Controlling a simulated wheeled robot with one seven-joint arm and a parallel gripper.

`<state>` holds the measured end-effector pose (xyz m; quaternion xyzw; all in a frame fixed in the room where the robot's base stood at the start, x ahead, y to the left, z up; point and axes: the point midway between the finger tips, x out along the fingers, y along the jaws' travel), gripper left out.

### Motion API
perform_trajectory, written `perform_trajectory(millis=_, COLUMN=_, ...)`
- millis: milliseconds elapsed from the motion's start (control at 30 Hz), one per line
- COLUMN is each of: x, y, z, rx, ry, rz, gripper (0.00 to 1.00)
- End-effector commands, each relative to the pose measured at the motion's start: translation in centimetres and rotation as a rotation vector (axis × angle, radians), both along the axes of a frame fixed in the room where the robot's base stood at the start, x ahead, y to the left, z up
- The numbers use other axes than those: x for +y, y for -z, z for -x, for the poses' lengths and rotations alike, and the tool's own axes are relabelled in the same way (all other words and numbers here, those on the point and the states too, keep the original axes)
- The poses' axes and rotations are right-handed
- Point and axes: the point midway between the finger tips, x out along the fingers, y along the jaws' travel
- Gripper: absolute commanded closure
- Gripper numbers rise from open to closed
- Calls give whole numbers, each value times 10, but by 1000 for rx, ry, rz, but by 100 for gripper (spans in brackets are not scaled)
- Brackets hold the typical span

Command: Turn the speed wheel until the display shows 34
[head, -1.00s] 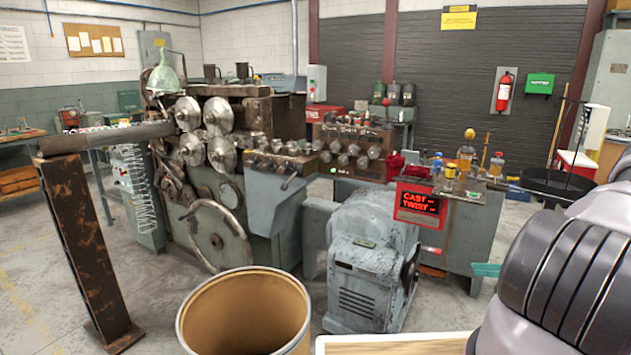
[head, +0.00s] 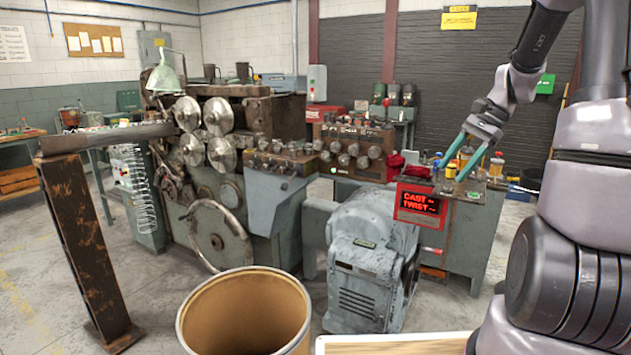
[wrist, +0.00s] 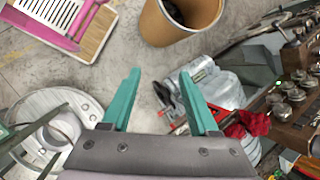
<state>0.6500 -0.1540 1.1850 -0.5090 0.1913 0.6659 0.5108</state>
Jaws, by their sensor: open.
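A large spoked handwheel (head: 220,235) is on the front of the grey coiling machine (head: 265,205). A small dark wheel (head: 408,275) is on the right side of the grey motor housing (head: 365,265); I cannot tell which is the speed wheel. My gripper (head: 449,174) is open, with teal fingers above the right bench, apart from both wheels. In the wrist view my gripper (wrist: 159,76) has nothing between its fingers.
An open brown drum (head: 245,310) stands in front of the machine. A rusty post (head: 85,245) is at the left. Bottles (head: 465,160) and a red cloth (head: 395,163) are near my gripper. Knobs (head: 352,150) line the control box. Floor shows between drum and post.

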Motion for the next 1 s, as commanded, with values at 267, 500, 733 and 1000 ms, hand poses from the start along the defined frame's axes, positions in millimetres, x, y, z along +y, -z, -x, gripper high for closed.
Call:
perform_trajectory(millis=267, x=53, y=-78, z=61, rx=-266, ry=-218, rz=238, gripper=39)
perform_trajectory(millis=500, x=82, y=-120, z=123, rx=-513, ry=-379, rz=402, gripper=39)
perform_trajectory(millis=733, x=94, y=-139, z=168, rx=-708, ry=-481, rz=499, gripper=39)
perform_trajectory(millis=1000, x=96, y=-142, z=182, rx=-775, ry=-513, rz=530, gripper=39)
